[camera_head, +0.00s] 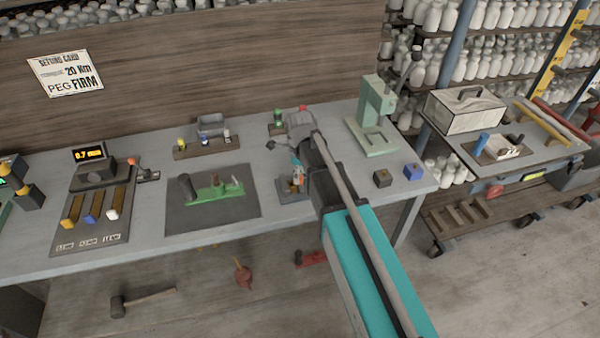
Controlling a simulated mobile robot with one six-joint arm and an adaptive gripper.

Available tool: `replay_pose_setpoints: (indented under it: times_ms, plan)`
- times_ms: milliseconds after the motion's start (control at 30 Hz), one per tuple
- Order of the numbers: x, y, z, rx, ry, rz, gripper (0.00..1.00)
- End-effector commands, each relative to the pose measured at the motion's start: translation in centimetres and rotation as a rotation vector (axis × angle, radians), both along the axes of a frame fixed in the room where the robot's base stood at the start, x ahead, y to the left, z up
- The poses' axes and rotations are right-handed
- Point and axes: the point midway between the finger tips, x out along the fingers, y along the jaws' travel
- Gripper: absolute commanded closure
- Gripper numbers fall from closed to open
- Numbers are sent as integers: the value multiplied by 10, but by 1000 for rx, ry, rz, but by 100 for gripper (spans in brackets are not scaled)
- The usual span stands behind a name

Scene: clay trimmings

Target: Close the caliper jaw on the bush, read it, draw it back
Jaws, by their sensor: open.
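A green tool (215,190) lies on the dark mat (180,220) in the middle of the bench. It has a long green base with small upright parts, and I take it for the caliper. A dark cylinder stands by its left end. I cannot tell for certain which small piece is the bush. My gripper (297,174) is right of the mat, over a small dark stand (289,195) near the bench's front edge. My arm partly hides it. It is open, apart from the green tool. Whether it touches anything on the stand cannot be made out.
A lit display (89,154) and a rack of coloured slides (70,238) are at left. A grey bin (211,126) stands behind the mat. A pale green press (374,114), a dark block (382,178) and a blue block (413,172) are at right.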

Motion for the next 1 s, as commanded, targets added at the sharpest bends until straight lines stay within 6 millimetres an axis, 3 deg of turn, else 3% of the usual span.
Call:
replay_pose_setpoints:
  times_ms: [1000]
  plan:
    - [0,0,72,0,0,0,0]
